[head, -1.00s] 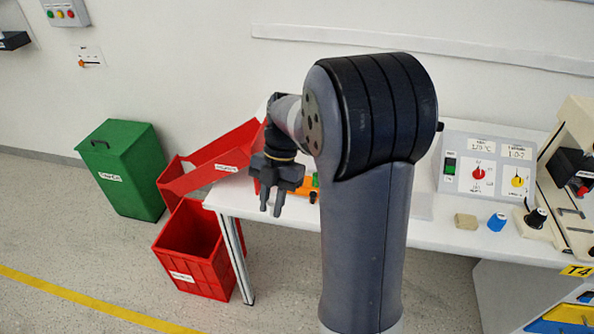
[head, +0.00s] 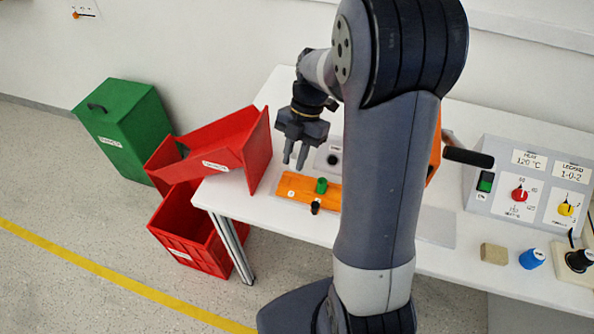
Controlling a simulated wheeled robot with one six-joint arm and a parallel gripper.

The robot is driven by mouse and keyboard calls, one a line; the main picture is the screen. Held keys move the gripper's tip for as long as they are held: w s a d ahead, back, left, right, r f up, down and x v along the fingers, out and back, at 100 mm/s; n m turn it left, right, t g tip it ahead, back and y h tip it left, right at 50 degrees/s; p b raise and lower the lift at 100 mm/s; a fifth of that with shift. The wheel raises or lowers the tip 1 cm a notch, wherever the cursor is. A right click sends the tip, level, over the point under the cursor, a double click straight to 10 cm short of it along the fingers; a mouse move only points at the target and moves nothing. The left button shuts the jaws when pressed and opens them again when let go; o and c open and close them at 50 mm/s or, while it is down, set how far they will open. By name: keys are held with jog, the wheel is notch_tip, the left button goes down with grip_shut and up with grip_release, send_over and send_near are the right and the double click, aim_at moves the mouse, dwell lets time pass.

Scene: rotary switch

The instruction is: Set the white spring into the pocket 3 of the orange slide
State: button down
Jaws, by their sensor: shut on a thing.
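The orange slide (head: 290,183) lies on the white table, below and slightly right of my gripper in the picture. A green cylindrical piece (head: 321,186) stands on the slide, and a small black piece (head: 315,208) is at its front edge. The slide's pockets are too small to tell apart, and its right end is near my arm. My gripper (head: 295,160) points down above the table, beyond the slide's left part in the picture. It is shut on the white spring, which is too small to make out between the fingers.
A tilted red bin (head: 212,150) stands left of my gripper, by the table's left edge, with a red crate (head: 195,245) on the floor below. A light plate with a black knob (head: 333,159) lies behind the slide. A control box (head: 525,185) stands at the right.

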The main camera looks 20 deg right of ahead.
notch_tip(320, 180, down, 7)
jog(key=shift+r, duration=0.15)
dwell(0.4)
jog(key=c, duration=1.2)
grip_release()
jog(key=shift+c, duration=0.2)
jog(key=shift+r, duration=0.15)
jog(key=v, duration=1.1)
jog(key=shift+d+r, duration=0.2)
jog(key=shift+r, duration=0.15)
jog(key=shift+w, duration=0.1)
